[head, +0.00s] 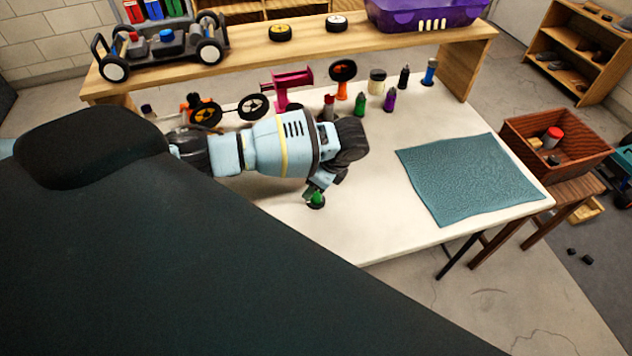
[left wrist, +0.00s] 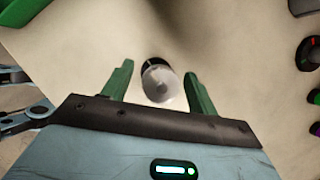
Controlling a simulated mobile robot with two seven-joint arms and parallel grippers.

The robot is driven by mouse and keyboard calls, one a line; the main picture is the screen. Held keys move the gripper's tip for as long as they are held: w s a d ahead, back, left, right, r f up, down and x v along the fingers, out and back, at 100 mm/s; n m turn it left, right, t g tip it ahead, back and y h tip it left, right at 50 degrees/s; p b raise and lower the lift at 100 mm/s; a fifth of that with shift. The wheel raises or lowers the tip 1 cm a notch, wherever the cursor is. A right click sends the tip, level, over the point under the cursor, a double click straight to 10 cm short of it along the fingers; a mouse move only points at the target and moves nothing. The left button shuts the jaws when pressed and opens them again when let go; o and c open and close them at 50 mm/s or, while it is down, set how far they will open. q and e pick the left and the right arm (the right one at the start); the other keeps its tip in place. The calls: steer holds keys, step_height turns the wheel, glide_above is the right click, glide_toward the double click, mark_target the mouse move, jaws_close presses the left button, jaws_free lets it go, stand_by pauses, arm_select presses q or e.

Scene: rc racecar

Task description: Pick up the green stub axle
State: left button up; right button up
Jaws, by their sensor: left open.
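My left gripper (head: 318,190) reaches over the white table and points down, with its dark green fingers open. My right gripper is in neither view.
Several small coloured bottles (head: 390,99), wheels and a magenta stand (head: 290,88) are along the table's back, under a wooden shelf (head: 260,57). A teal mat (head: 470,178) lies at the right. A wooden crate (head: 560,145) stands beyond the table's right edge.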

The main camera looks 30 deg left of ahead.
arm_select(q)
steer(key=shift+x, duration=0.85)
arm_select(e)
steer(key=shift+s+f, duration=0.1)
arm_select(q)
steer(key=shift+c, duration=0.2)
steer(key=c, duration=1)
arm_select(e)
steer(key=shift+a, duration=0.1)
arm_select(q)
steer(key=shift+r, duration=0.2)
steer(key=shift+w+r, duration=0.1)
steer(key=shift+r, duration=0.1)
step_height(320, 180, up, 3)
steer(key=s+d+p, duration=0.1)
steer(key=s+d, duration=0.3)
steer(key=s, duration=0.3)
steer(key=s+d+r+p, duration=0.1)
steer(key=s+d, duration=0.3)
steer(key=s, duration=0.3)
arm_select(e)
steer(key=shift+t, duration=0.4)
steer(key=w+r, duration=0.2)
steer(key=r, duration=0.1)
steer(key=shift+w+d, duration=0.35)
